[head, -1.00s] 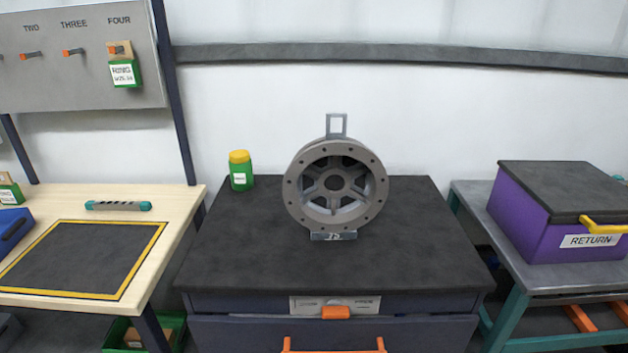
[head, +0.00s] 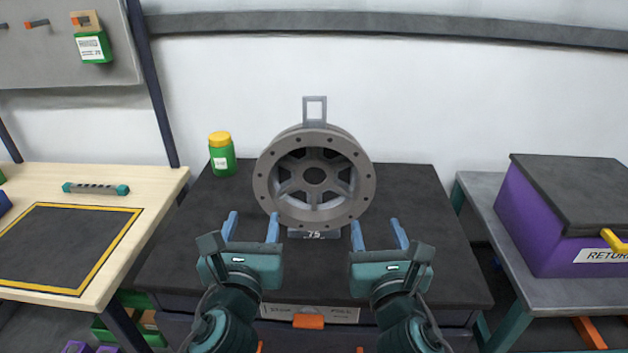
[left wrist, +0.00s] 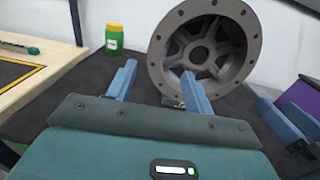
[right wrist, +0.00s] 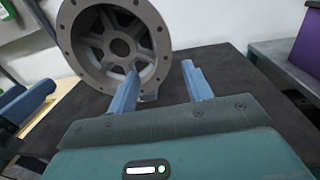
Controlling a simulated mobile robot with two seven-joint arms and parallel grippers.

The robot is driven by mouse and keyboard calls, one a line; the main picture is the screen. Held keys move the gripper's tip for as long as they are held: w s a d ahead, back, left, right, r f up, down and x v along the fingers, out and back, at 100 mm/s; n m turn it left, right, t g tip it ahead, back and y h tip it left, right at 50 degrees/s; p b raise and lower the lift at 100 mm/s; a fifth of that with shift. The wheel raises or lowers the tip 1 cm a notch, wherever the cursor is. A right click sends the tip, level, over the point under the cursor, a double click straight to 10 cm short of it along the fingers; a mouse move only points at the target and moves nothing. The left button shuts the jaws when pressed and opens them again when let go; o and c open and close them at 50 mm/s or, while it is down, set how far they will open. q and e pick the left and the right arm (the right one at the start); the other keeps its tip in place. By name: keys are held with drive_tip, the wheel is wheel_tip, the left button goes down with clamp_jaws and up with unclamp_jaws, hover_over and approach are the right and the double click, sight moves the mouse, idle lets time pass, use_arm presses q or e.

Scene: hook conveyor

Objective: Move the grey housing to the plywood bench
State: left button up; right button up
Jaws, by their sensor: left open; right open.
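The grey housing (head: 264,186) is a round, ring-shaped casting with spokes and a rim of bolt holes. It stands upright on a small base marked 75 on the dark-topped cabinet (head: 420,230), with a square loop on top. It also shows in the left wrist view (left wrist: 240,70) and the right wrist view (right wrist: 85,65). My left gripper (head: 252,226) is open and empty, in front of the housing's lower left. My right gripper (head: 379,235) is open and empty, in front of its lower right. Neither visibly touches it. The plywood bench (head: 160,185) stands at the left.
The bench has a yellow-bordered dark mat (head: 60,245) and a teal-ended tool (head: 96,188) behind it. A green jar with a yellow lid (head: 221,153) stands left of the housing. A purple RETURN box (head: 540,225) sits on a grey table (head: 480,190) at right.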

sight(263, 182)
use_arm(q)
drive_tip(key=shift+w, duration=0.1)
drive_tip(key=w, duration=1.3)
drive_tip(key=shift+d, duration=0.1)
use_arm(e)
drive_tip(key=w, duration=1.3)
drive_tip(key=shift+w+a, duration=0.1)
drive_tip(key=shift+a, duration=0.2)
use_arm(q)
clamp_jaws()
use_arm(e)
drive_tip(key=shift+f, duration=0.1)
clamp_jaws()
use_arm(q)
drive_tip(key=shift+f, duration=0.1)
